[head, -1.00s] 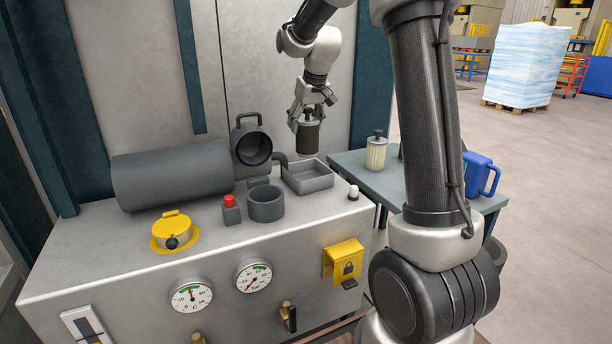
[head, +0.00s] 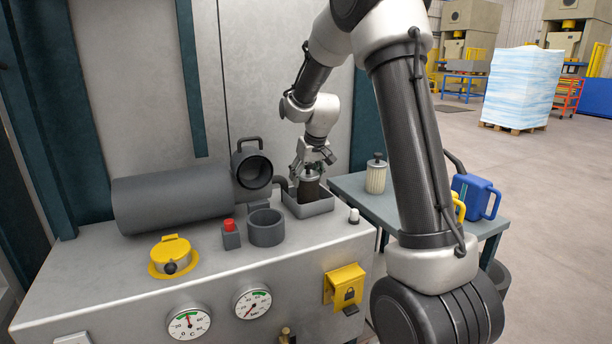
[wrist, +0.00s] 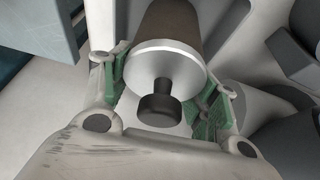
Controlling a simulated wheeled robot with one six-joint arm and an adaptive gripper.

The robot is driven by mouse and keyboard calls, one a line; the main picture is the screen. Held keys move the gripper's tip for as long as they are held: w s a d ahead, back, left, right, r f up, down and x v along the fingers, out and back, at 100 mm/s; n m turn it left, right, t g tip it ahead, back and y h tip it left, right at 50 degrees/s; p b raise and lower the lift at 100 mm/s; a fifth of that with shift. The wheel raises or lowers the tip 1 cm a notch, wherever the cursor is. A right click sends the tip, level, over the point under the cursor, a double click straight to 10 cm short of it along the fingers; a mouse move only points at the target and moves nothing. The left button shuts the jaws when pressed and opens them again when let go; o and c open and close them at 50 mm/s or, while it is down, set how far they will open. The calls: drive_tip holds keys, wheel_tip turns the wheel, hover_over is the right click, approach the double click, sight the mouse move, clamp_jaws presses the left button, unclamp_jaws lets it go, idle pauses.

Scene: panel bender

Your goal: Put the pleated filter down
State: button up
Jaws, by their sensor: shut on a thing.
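The pleated filter (head: 309,189) in my gripper has a dark brown body and a light end cap with a dark knob. It is upright, with its lower end inside the grey square tray (head: 311,209) on the machine top. I cannot tell whether it touches the tray floor. My gripper (head: 311,169) is shut on it from above. In the wrist view the green finger pads of my gripper (wrist: 163,95) are on both sides of the knob and cap of the filter (wrist: 172,40). A second, cream pleated filter (head: 376,177) stands on the side table.
A grey round cup (head: 266,228), a red button (head: 229,226) and an open dark cylindrical housing (head: 252,170) are left of the tray. A small white-topped knob (head: 354,216) is to its right. The side table (head: 352,190) also bears a blue jug (head: 473,196).

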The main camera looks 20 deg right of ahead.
drive_tip(key=o, duration=1.1)
drive_tip(key=shift+o, duration=0.2)
drive_tip(key=shift+r, duration=0.4)
drive_tip(key=v, duration=1.1)
drive_tip(key=s+a+r, duration=0.1)
drive_tip(key=s+r, duration=0.1)
drive_tip(key=s, duration=0.9)
drive_tip(key=s+a+r, duration=0.1)
drive_tip(key=s+r, duration=0.1)
drive_tip(key=s, duration=0.9)
drive_tip(key=s+f, duration=0.3)
drive_tip(key=s, duration=0.8)
drive_tip(key=shift+s+a+f+m, duration=0.3)
drive_tip(key=shift+s, duration=0.05)
